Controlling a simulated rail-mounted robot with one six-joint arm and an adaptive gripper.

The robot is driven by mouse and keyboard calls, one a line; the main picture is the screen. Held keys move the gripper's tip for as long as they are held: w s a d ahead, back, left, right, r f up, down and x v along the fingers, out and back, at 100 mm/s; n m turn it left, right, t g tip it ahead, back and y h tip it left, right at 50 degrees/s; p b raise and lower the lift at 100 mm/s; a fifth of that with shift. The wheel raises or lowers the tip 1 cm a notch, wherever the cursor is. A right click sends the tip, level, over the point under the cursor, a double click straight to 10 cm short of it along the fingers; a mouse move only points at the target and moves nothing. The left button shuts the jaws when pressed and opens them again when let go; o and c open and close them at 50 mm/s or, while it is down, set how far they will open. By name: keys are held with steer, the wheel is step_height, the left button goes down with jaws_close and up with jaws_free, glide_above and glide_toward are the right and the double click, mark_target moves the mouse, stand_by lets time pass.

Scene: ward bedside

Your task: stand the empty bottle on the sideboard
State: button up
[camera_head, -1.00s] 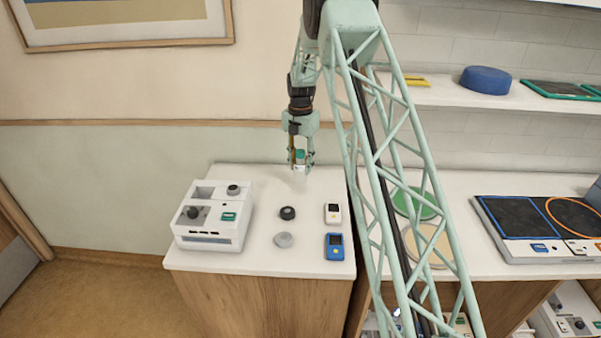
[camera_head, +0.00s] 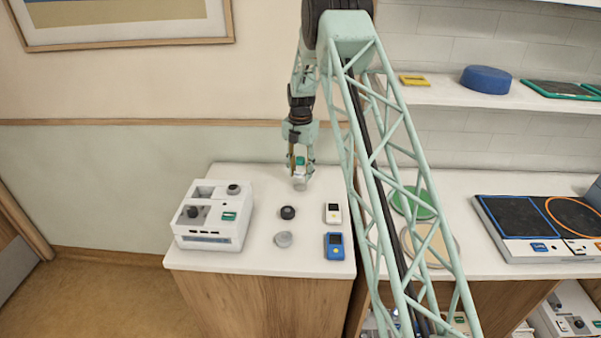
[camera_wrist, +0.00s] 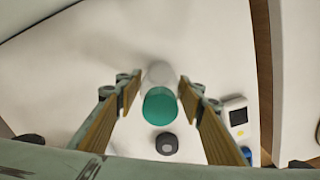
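The empty bottle (camera_head: 300,172) is clear and pale with a green cap, and is upright at the back of the white sideboard top (camera_head: 262,180).
A white device (camera_head: 212,222) stands at the left. A dark knob-like piece (camera_head: 288,212), a grey disc (camera_head: 283,239), a white meter (camera_head: 333,213) and a blue meter (camera_head: 335,246) lie in front of the bottle. A counter with a green disc (camera_head: 424,210) is at the right.

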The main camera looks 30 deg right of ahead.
mark_target(300, 158)
steer(key=shift+o, duration=1.2)
steer(key=shift+r, duration=0.25)
step_height(300, 158, up, 11)
steer(key=shift+r, duration=0.45)
steer(key=shift+r, duration=0.1)
